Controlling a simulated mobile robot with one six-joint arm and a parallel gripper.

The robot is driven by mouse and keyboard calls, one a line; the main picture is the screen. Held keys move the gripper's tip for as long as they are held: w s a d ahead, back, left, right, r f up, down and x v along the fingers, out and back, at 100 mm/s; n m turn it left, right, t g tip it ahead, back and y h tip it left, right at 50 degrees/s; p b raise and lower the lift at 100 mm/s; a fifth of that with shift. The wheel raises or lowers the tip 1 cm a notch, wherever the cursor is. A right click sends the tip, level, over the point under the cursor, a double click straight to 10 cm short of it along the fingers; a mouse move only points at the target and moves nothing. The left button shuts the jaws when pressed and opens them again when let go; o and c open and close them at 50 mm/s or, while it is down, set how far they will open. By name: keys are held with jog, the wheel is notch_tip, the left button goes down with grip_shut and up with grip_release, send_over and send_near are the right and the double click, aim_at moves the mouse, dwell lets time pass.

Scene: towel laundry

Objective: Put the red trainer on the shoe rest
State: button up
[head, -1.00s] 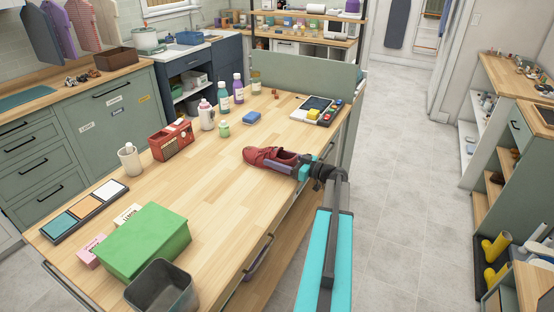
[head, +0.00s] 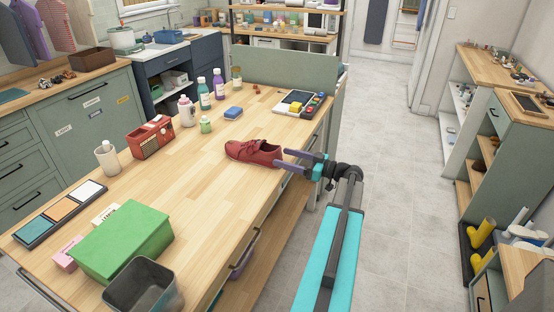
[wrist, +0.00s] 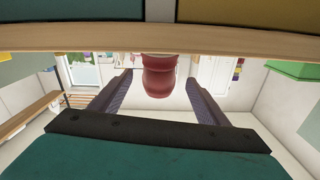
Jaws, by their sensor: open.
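The red trainer (head: 253,152) lies on the wooden table top near its right edge, toe to the left and heel toward my gripper. My gripper (head: 281,159) is open and empty at the heel end, with its fingers pointing at the trainer from the table's edge. In the wrist view the trainer's heel (wrist: 159,78) shows in the gap between the two purple fingers, beyond their tips; nothing is gripped. I cannot tell for sure which thing is the shoe rest.
At right is a shelf unit (head: 503,140) with shoes, and a dark tray holding yellow boots (head: 482,233). The floor aisle (head: 390,180) is clear.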

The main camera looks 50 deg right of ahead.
aim_at(279, 150)
jog(key=shift+s+d, duration=0.15)
jog(key=shift+s, duration=0.4)
jog(key=r+h, duration=0.1)
jog(key=a+r+m+g+h, duration=0.1)
jog(key=r+h+p, duration=0.1)
jog(key=r, duration=0.1)
jog(key=shift+w+a+m+g+h, duration=0.15)
jog(key=shift+w+m+g+h, duration=0.15)
jog(key=shift+w+m+g, duration=0.1)
jog(key=shift+s+r+m+g+h+p, duration=0.2)
jog(key=shift+r+m+g+h+p, duration=0.15)
jog(key=shift+r+h, duration=0.4)
jog(key=shift+s+d+r+h, duration=0.1)
jog(key=shift+d+r+h, duration=0.2)
jog(key=shift+h, duration=0.15)
